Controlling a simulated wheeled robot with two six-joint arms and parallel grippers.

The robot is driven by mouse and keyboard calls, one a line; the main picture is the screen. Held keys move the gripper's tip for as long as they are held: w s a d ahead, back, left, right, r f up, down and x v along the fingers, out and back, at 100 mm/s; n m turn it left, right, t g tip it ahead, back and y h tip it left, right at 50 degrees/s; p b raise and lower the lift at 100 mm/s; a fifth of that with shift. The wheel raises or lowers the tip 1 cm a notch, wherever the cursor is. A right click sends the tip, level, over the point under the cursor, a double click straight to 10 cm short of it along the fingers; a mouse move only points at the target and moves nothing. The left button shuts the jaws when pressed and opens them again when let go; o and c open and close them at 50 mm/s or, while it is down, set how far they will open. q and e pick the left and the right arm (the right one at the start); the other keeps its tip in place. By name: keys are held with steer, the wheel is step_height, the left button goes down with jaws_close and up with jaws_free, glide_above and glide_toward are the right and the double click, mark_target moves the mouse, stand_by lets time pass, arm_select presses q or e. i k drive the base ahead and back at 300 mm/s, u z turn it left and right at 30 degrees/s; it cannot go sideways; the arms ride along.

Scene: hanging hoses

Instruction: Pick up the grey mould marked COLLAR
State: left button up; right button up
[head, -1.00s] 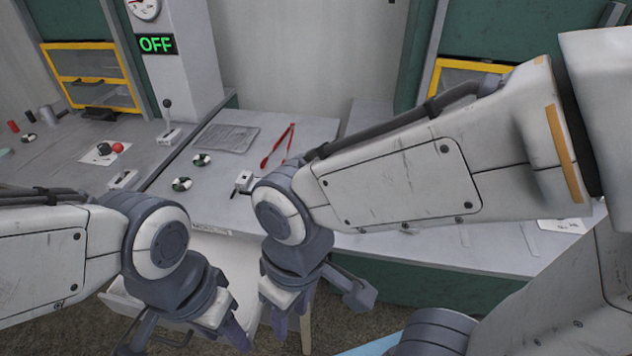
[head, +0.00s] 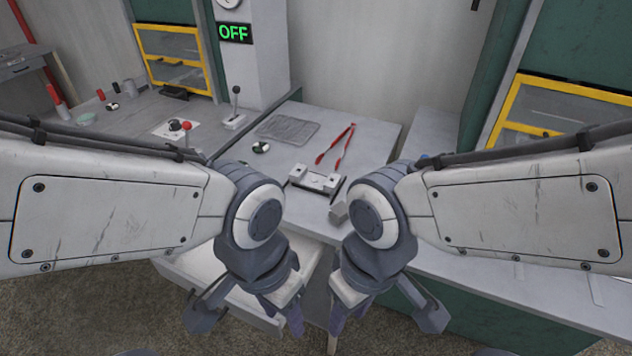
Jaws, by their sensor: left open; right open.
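I cannot read the word COLLAR on anything, so I cannot tell which thing is the mould. A small grey block (head: 338,213) sits at the bench edge beside my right wrist, partly hidden by it. A pale grey fixture (head: 315,181) with dark parts lies on the bench behind it. My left gripper (head: 283,312) is open and empty, in front of the bench over the pulled-out drawer. My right gripper (head: 348,316) is open and empty, close beside it on the right. Both point downward, apart from the bench things.
Red tongs (head: 334,150), a grey mesh tray (head: 287,129) and a black-and-white disc (head: 261,147) lie on the bench. A white drawer (head: 225,292) stands open below. A lever (head: 235,105), a red-knobbed control (head: 176,127) and several small cylinders are at left.

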mark_target(299, 175)
steer(key=u, duration=2.1)
steer(key=i, duration=3)
steer(key=z, duration=3.05)
